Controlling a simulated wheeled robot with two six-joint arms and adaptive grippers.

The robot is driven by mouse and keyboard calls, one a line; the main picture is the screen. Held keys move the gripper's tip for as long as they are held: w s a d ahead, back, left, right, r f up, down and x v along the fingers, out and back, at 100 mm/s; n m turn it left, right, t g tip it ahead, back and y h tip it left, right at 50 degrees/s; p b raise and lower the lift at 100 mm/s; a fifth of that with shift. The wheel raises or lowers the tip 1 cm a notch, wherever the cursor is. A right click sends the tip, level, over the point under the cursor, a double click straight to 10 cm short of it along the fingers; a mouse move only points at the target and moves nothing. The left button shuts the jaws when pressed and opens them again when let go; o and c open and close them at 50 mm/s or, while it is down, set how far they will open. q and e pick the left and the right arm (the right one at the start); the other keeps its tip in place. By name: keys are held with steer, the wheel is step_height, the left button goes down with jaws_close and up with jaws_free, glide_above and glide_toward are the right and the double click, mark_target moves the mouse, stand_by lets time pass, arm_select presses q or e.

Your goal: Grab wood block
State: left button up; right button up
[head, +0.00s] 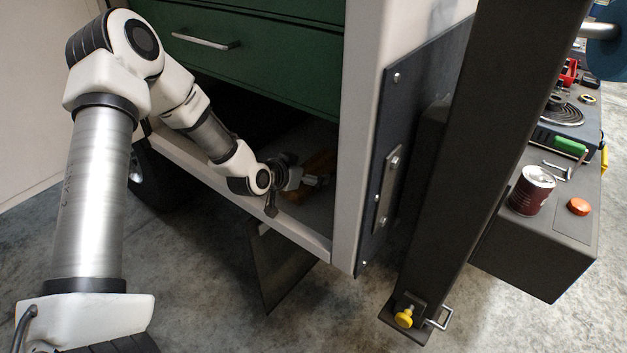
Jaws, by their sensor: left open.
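A brown-orange wood block (322,162) lies in the shadowed open bay under the green drawers. My left arm reaches into this bay. My left gripper (288,179) is open, at the front of the bay, just to the left of the block and partly over the sill. It hides part of the block. I cannot tell whether the fingers touch it. A pale grey piece (316,181) shows at the fingers; I cannot tell what it is. My right gripper is not in view.
The green drawer (270,50) hangs low over the bay. The light grey front sill (290,229) and corner post (352,150) bound it. A red can (532,190) and an orange button (579,206) sit on the dark bench at right.

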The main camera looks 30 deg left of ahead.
arm_select(q)
steer(key=shift+w, duration=0.1)
steer(key=shift+c, duration=1.3)
steer(key=c, duration=1.3)
steer(key=shift+r, duration=0.1)
steer(key=shift+c, duration=0.2)
